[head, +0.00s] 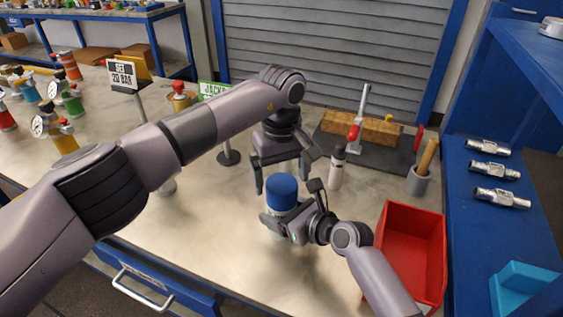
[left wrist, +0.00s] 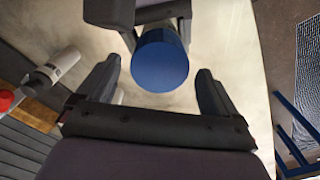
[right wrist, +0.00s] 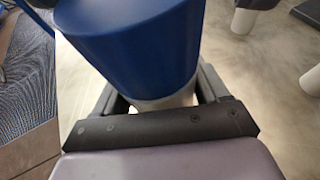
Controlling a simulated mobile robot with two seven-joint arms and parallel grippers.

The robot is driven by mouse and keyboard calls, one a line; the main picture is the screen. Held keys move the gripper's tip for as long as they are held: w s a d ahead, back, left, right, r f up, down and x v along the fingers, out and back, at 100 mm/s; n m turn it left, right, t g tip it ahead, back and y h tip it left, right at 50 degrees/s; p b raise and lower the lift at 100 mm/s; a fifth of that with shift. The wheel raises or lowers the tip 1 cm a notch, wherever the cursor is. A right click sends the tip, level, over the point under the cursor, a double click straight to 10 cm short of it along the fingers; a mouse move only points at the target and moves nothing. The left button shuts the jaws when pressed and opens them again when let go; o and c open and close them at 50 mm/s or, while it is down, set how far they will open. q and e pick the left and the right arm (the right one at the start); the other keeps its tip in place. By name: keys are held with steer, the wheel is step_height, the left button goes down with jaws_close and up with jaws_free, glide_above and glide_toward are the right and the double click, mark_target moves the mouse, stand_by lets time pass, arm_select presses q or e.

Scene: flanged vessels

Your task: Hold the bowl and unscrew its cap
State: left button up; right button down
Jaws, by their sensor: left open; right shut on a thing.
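The bowl (right wrist: 165,100) is a pale vessel under a wide blue cap (head: 282,192). It stands upright on the bench, mostly hidden in the head view by my right gripper. My right gripper (head: 280,222) is shut on the bowl below the cap; in the right wrist view its fingers lie on both sides of the pale body. My left gripper (head: 284,180) is open above and behind the cap, pointing down. In the left wrist view the blue cap (left wrist: 160,60) shows between and beyond the open fingers, apart from them.
A red bin (head: 412,245) stands to the right of my right arm. A white bottle (head: 337,168) with a dark top stands behind the bowl. A grey cup (head: 418,182) and a dark board (head: 370,150) with a clamp lie further back.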

mark_target(282, 183)
arm_select(q)
steer(key=shift+f, duration=2.1)
steer(key=c, duration=1.1)
steer(key=shift+o, duration=0.2)
steer(key=n, duration=0.5)
steer(key=shift+n, duration=0.3)
steer(key=n, duration=0.4)
steer(key=shift+n, duration=0.3)
steer(key=o, duration=1.2)
steer(key=shift+c, duration=0.2)
steer(key=shift+r, duration=0.1)
